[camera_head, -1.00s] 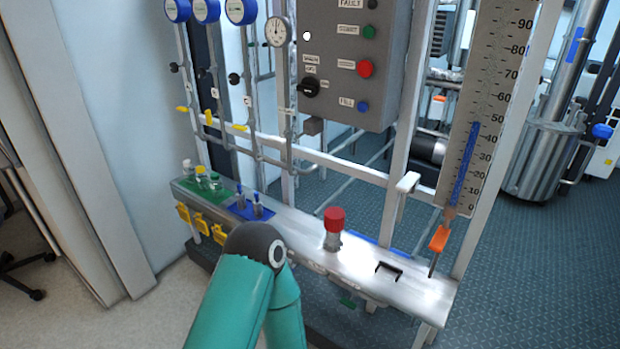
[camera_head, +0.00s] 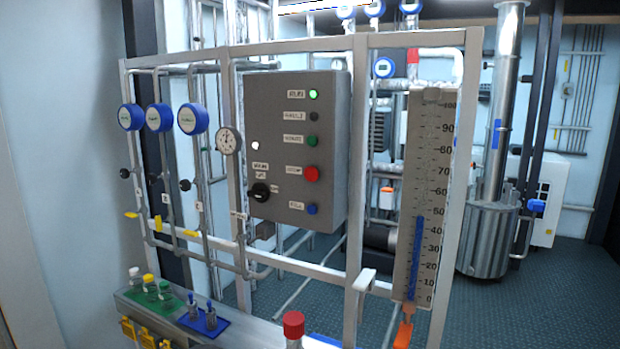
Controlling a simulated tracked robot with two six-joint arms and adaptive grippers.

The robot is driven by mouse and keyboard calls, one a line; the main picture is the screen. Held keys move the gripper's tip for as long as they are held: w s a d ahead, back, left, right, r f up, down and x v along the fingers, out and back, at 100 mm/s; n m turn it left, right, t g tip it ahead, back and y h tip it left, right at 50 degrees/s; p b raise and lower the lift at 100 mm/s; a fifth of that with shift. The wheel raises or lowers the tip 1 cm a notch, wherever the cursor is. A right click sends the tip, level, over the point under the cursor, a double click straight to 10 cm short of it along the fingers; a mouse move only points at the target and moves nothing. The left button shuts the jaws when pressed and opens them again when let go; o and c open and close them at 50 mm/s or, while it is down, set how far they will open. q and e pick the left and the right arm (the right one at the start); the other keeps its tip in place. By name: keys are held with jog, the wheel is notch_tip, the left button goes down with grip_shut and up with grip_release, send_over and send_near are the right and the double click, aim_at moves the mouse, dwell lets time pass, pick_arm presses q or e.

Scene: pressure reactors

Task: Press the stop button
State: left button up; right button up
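The grey control box (camera_head: 262,115) hangs on the metal frame in the middle of the head view. A round red button (camera_head: 311,174) sits on its front, with a small label to its left that I cannot read clearly. Above it are a green button (camera_head: 311,140), a dark one (camera_head: 315,116) and a lit green lamp (camera_head: 313,94). Below it is a blue button (camera_head: 311,209). A black rotary switch (camera_head: 260,191) is at lower left. Neither of my grippers shows in this view.
Blue round gauges (camera_head: 159,117) and pipes stand left of the box. A tall scale (camera_head: 424,195) with a blue column is at its right. Below, a ledge carries a red-capped item (camera_head: 293,325), a green tray (camera_head: 158,300) and a blue tray (camera_head: 203,321).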

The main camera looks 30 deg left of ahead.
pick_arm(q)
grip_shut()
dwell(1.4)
